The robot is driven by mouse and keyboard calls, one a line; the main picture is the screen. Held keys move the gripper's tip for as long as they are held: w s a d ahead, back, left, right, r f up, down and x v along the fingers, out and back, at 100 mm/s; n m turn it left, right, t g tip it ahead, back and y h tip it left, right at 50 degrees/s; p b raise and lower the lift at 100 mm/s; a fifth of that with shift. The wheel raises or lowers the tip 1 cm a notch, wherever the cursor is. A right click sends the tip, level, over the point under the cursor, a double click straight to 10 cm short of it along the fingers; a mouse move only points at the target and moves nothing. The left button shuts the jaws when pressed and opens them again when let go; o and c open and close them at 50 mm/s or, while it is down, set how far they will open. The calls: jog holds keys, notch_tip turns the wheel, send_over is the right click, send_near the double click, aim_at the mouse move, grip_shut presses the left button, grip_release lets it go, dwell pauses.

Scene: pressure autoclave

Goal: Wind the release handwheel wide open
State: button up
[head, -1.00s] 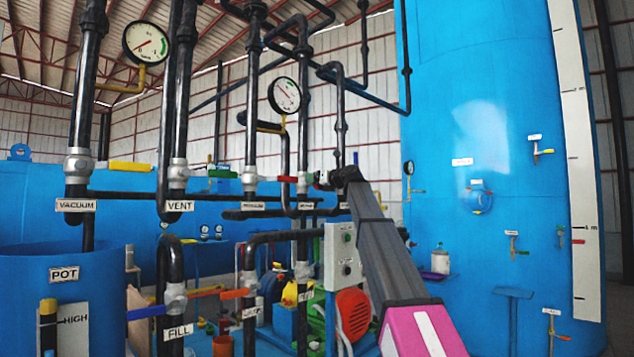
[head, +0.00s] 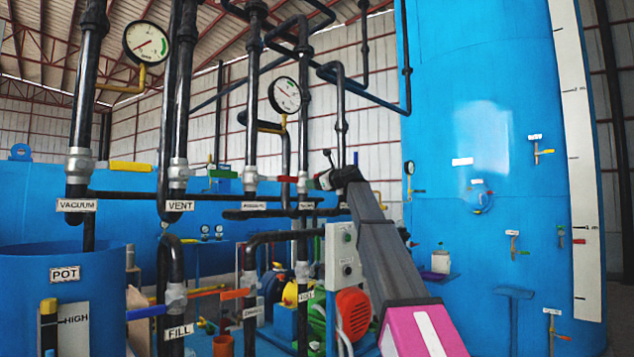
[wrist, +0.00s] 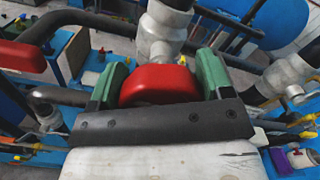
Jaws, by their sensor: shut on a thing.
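A red handle (wrist: 160,84) sits between the two green fingers of my gripper (wrist: 162,68) in the wrist view, and the gripper is shut on it. A pale grey valve body (wrist: 165,30) stands just behind the handle. I take the handle to be the release handwheel, but its full shape is hidden by my gripper. In the head view my gripper (head: 322,180) is small and at the pipe in the middle, at the end of my dark arm. A label (head: 306,206) hangs just below it, too small to read surely.
A red handle (head: 287,179) lies just left of my gripper. Black pipes and a pressure gauge (head: 285,95) stand close by. A large blue tank (head: 450,120) stands at the right.

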jog(key=n, duration=1.3)
jog(key=f+n, duration=0.1)
jog(key=n, duration=0.5)
jog(key=shift+s+a+f+n, duration=0.1)
jog(key=shift+s+n, duration=0.05)
jog(key=shift+n, duration=0.45)
jog(key=o, duration=0.9)
jog(key=v, duration=1)
jog(key=shift+s+d, duration=0.25)
jog(key=shift+d, duration=0.05)
